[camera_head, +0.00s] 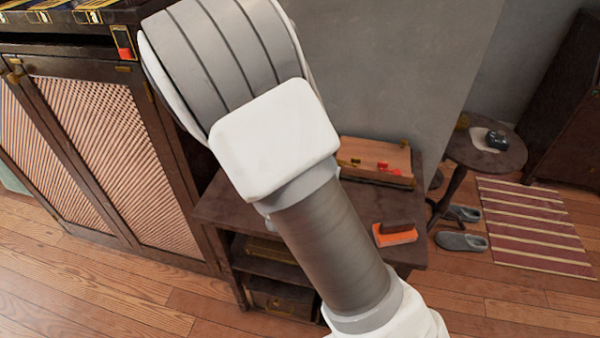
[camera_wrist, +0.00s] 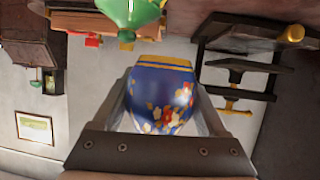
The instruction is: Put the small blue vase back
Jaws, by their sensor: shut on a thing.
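The small blue vase (camera_wrist: 162,88) shows in the wrist view, with a gold band and red, white and yellow flowers. My gripper (camera_wrist: 160,110) is shut on it, with a finger on either side. The vase's far end and what lies beneath it are hidden. In the head view my arm crosses the middle of the picture, and neither the vase nor the gripper can be made out there.
A low dark table (camera_head: 235,205) bears a wooden tray (camera_head: 375,162) and an orange block (camera_head: 394,236). A cabinet (camera_head: 95,150) stands left. A round table (camera_head: 485,155) stands right, near slippers (camera_head: 461,241). In the wrist view a green object (camera_wrist: 130,12) is close to the vase.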

